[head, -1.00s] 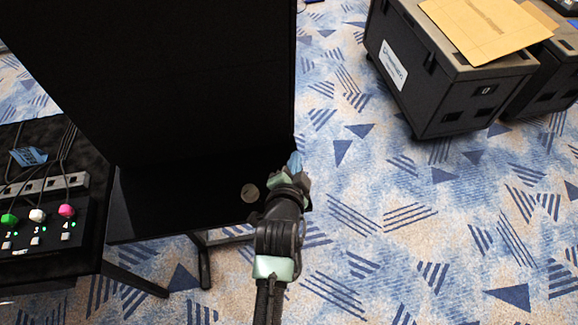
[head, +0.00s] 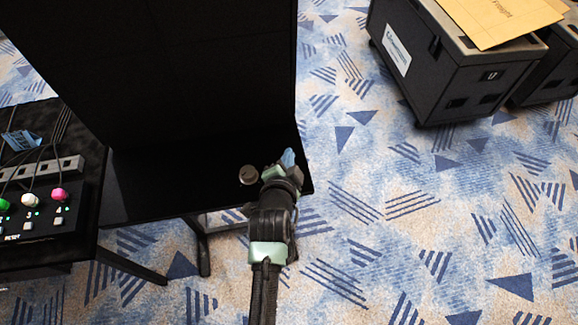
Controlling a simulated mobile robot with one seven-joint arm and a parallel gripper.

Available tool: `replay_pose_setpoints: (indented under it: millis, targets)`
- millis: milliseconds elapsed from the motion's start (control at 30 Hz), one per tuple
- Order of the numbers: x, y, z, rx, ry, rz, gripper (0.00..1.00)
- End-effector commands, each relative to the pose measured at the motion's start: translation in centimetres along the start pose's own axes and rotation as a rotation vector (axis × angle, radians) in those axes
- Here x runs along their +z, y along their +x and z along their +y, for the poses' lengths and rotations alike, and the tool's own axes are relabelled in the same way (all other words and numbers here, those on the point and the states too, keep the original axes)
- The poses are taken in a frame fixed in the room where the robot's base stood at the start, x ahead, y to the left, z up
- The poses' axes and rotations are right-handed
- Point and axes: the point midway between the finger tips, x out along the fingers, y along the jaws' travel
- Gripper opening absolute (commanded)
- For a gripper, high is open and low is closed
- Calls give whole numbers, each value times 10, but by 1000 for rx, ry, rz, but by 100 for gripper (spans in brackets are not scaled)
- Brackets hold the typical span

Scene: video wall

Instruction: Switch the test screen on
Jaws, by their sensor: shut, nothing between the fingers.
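A large black screen (head: 190,70) stands at the centre left and shows a dark face. Below it is a black table top or shelf (head: 150,195) with a small round grey knob-like piece (head: 248,174) near its right end. My gripper (head: 284,160) is shut and empty, just right of the round piece and close to the shelf's right end. Part of the gripper is hidden by its own wrist. At the left, a dark control box (head: 40,215) carries green, white and pink (head: 59,194) buttons with small lit lights and labels.
A grey power strip (head: 50,168) with cables and a blue tag (head: 20,141) lies behind the control box. Dark cases (head: 450,85) with brown envelopes (head: 500,20) on top stand at the upper right. Patterned blue carpet (head: 400,220) is clear on the right.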

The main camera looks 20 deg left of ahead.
Motion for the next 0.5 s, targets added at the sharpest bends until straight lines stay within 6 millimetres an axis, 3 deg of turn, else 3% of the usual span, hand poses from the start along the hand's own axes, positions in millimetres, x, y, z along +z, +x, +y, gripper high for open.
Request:
replay_pose_setpoints:
  millis: [200,500]
  targets:
    - [15,20,16,-1,-1,0,0]
    - [19,26,19,0,0,1,0]
